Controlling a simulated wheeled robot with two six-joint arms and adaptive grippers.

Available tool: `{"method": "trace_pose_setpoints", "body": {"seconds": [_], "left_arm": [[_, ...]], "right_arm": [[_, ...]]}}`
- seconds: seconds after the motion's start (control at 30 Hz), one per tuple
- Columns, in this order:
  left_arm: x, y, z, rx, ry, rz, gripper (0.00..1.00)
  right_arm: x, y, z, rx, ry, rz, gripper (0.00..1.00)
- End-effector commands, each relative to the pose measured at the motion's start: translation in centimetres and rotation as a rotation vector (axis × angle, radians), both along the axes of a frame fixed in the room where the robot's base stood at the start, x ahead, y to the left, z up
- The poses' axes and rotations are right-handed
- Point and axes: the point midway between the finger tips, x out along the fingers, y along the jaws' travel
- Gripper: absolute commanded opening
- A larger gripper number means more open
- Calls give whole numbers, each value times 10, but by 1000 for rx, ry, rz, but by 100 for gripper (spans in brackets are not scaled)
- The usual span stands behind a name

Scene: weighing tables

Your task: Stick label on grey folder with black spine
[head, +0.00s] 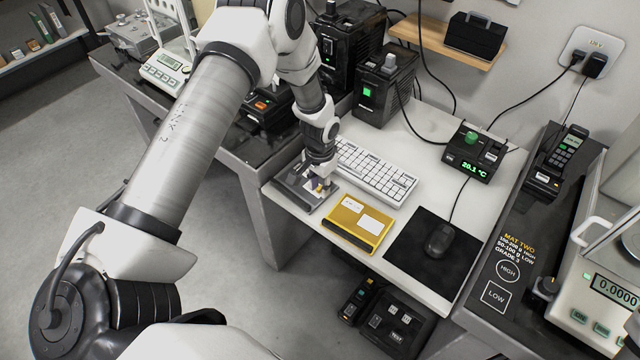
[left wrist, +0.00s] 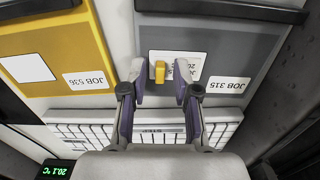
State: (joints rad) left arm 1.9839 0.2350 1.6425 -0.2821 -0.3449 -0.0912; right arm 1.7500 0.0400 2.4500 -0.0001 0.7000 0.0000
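The grey folder (head: 287,181) lies flat at the left end of the white desk, beside the yellow folder. In the left wrist view the grey folder (left wrist: 245,55) shows its black spine (left wrist: 220,18) at the top and a printed "JOB 315" patch. A white label (left wrist: 187,70) with a yellow tab (left wrist: 160,72) shows at the folder's face, between and just beyond my left fingertips. My left gripper (head: 320,184) is low over the folder. Its fingers (left wrist: 160,92) are apart, with gaps beside the tab. Whether the label touches the folder everywhere is unclear. My right gripper is not seen.
The yellow folder (head: 347,226), marked "JOB 536" in the wrist view, lies right of the grey one. A white keyboard (head: 375,172) is close behind. A black mouse mat (head: 415,263) with a mouse (head: 439,240) and a temperature display (head: 472,158) are further right.

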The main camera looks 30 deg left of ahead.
Motion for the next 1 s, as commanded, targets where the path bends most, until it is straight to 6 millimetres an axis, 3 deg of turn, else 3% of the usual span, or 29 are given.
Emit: {"method": "trace_pose_setpoints", "body": {"seconds": [0.37, 0.47, 0.8, 1.0], "left_arm": [[1, 0, 6, 0, -2, 0, 39], [2, 0, 22, -1, -5, 1, 39], [2, 0, 103, -1, -4, 1, 39], [1, 0, 120, 0, 0, 0, 39]], "right_arm": [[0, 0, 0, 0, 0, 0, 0], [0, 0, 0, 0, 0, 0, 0], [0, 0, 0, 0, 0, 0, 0], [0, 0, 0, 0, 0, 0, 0]]}}
